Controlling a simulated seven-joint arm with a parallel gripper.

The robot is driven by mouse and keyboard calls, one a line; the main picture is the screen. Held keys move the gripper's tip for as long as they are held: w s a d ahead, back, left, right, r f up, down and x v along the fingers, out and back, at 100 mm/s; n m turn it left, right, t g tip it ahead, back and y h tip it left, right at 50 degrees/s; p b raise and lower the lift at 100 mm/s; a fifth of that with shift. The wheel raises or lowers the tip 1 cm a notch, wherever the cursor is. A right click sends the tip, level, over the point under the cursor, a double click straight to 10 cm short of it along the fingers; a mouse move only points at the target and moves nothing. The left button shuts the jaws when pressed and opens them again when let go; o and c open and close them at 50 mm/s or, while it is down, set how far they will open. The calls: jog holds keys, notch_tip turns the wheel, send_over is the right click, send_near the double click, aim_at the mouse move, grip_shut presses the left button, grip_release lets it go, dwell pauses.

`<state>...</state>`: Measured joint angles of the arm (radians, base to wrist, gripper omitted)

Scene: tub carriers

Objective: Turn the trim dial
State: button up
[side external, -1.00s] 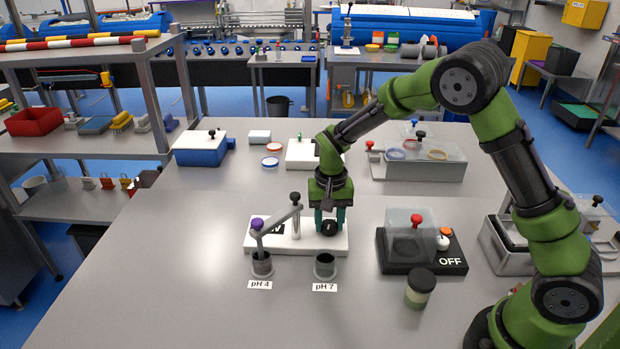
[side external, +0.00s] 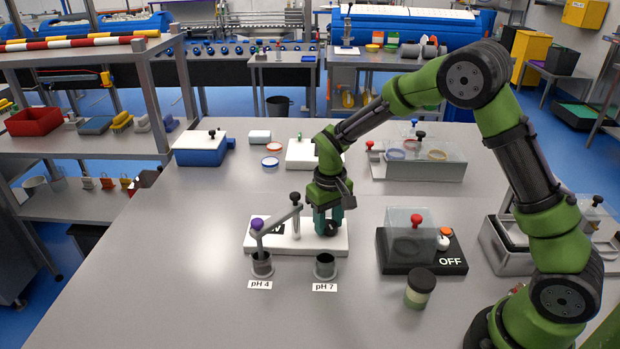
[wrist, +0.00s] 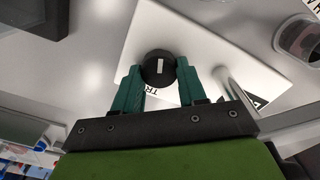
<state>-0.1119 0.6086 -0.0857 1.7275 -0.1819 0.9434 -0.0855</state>
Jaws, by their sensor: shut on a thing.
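The trim dial (wrist: 158,68) is a round black knob with a white pointer line, set on a white panel (side external: 270,247). In the wrist view it sits between the two teal fingers of my gripper (wrist: 160,80), which is shut on it. Its pointer line lies along the picture's vertical. A printed label beside it is partly covered. In the side view my gripper (side external: 328,226) points down at the right part of the panel, and the dial is mostly hidden by the fingers.
On the same panel stands a post with a grey swing arm (side external: 277,222) and purple knob, left of my gripper. Two dark cups marked pH 4 (side external: 262,264) and pH 7 (side external: 325,266) stand in front. A clear-lidded box (side external: 407,237) marked OFF and a jar (side external: 419,288) are right.

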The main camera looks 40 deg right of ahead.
aim_at(328, 222)
jog(key=o, duration=1.1)
jog(key=shift+c, duration=0.2)
notch_tip(328, 222, up, 17)
jog(key=shift+w, duration=0.1)
